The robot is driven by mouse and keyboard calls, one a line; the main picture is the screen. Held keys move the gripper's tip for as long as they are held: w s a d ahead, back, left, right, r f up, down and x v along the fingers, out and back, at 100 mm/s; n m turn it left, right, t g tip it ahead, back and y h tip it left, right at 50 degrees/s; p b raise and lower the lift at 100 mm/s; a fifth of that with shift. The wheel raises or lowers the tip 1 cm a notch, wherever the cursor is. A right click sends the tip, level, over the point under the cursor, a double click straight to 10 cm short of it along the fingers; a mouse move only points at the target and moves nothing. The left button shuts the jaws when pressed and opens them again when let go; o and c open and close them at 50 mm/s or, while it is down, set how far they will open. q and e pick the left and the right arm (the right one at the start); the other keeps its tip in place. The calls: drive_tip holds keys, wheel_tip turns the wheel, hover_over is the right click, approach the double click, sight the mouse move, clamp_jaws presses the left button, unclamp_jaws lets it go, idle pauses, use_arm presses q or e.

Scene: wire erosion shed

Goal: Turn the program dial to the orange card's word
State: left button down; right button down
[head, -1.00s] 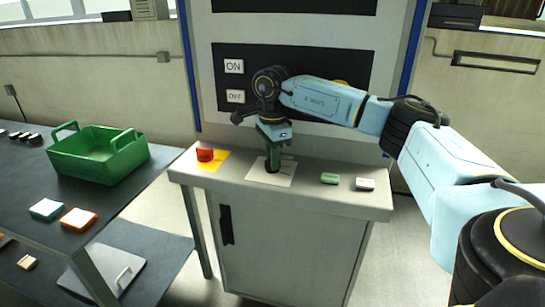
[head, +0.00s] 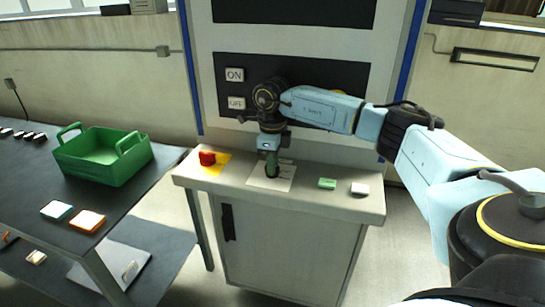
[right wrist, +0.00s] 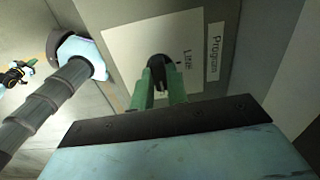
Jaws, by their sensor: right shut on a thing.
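The program dial is a black knob (right wrist: 157,70) on a pale plate (right wrist: 125,45) on the grey cabinet top. In the right wrist view the plate carries the word "Line" and a label (right wrist: 214,55) reading "Program"; other words are hidden or unclear. My right gripper (head: 271,168) points down with its green fingers shut on the knob, one on each side; it also shows in the right wrist view (right wrist: 159,88). The orange-edged card (head: 87,221) lies on the dark table at left, its word too small to read. My left gripper is out of view.
A red button (head: 207,158) on a yellow square stands left of the dial. A green block (head: 327,184) and a white block (head: 359,189) are to its right. A teal-edged card (head: 56,210) and a green crate (head: 104,158) are on the table. ON/OFF panel behind.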

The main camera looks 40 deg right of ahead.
drive_tip(key=shift+m+p, duration=0.55)
drive_tip(key=shift+m, duration=0.55)
drive_tip(key=c, duration=1.4)
unclamp_jaws()
wheel_tip(320, 180, up, 14)
drive_tip(key=shift+f, duration=0.25)
